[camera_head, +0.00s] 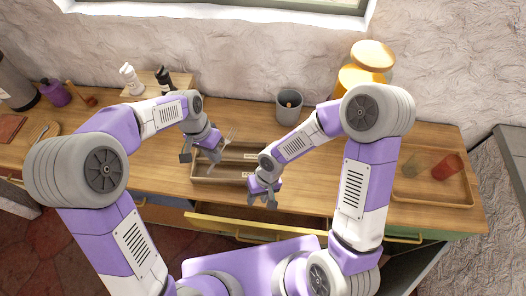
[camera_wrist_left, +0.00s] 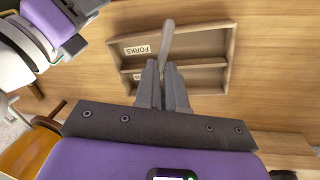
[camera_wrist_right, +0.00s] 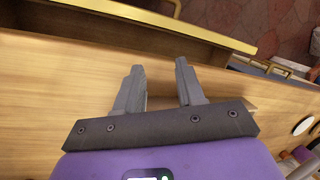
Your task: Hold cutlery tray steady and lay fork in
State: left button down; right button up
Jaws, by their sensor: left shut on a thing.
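The wooden cutlery tray (camera_head: 214,181) lies on the counter in the middle of the head view. In the left wrist view the tray (camera_wrist_left: 231,50) shows compartments, one labelled FORKS. My left gripper (camera_head: 212,152) is shut on the grey fork (camera_head: 232,134) and holds it over the tray's left part. In the left wrist view the fork (camera_wrist_left: 167,40) sticks out past the fingertips (camera_wrist_left: 164,68), above the compartments. My right gripper (camera_head: 262,201) is open and empty, near the tray's front right. Its fingers (camera_wrist_right: 160,68) are apart over the counter's front edge. My right arm hides part of the tray.
A drawer (camera_head: 260,228) stands open below the counter's front edge. A grey cup (camera_head: 288,105) and a yellow container (camera_head: 360,75) stand behind. A wooden tray (camera_head: 432,198) with two cups is at the right.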

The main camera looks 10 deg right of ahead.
pick_arm(q)
jog(key=shift+d+r, duration=0.1)
jog(key=shift+d, duration=0.5)
pick_arm(e)
jog(key=w+d+r, duration=0.1)
jog(key=w, duration=0.1)
jog(key=w+d+r+m+h, duration=0.1)
jog(key=w, duration=0.1)
jog(key=w+d+r+m+t, duration=0.1)
jog(key=w, duration=0.1)
jog(key=shift+d+h, duration=0.2)
jog(key=shift+h, duration=0.1)
pick_arm(q)
jog(key=shift+a, duration=0.45)
jog(key=shift+d, duration=0.1)
pick_arm(e)
jog(key=w+d+r+m+h, duration=0.1)
jog(key=w+d+r+m, duration=0.1)
jog(key=w+r, duration=0.3)
jog(key=shift+t, duration=0.3)
jog(key=f, duration=1.2)
jog(key=shift+w+a+f, duration=0.1)
jog(key=shift+w+a, duration=0.05)
jog(key=shift+a, duration=0.05)
grip_shut()
